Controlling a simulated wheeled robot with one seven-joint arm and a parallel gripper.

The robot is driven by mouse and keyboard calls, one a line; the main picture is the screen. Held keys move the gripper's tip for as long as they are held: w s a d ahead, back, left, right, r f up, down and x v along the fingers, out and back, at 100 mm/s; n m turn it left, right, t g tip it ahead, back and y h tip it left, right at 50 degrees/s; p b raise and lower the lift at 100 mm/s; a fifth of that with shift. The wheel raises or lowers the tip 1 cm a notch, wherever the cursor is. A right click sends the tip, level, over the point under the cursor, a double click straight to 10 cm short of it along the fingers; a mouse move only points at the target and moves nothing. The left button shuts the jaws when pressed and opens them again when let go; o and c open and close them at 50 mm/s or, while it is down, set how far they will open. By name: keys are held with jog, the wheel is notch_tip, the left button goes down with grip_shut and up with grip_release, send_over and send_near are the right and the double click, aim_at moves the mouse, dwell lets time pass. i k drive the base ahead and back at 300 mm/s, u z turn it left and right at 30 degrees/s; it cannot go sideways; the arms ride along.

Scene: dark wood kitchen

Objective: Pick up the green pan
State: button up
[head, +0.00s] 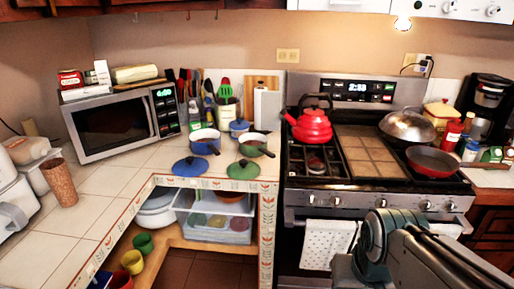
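The green pan (252,147) sits on the tiled counter, left of the stove, with its dark handle pointing right. It is small in the view. A green lid (243,169) with a knob lies on the counter in front of it. My arm shows at the lower right, in front of the stove, and is well apart from the pan. My gripper cannot be made out in the head view, and nothing touches the pan.
A blue pan (205,141) stands left of the green pan, with a blue lid (190,167) in front. Utensil holders and a cutting board (262,84) stand behind. A microwave (122,122) is farther left. The stove (370,193) holds a red kettle (312,126) and other pans.

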aim_at(259, 149)
jog(key=u, duration=0.5)
jog(key=k, duration=1.2)
jog(key=i, duration=0.4)
jog(key=z, duration=0.65)
jog(key=i, duration=0.95)
jog(key=u, duration=0.8)
jog(key=i, duration=0.85)
jog(key=u, duration=0.95)
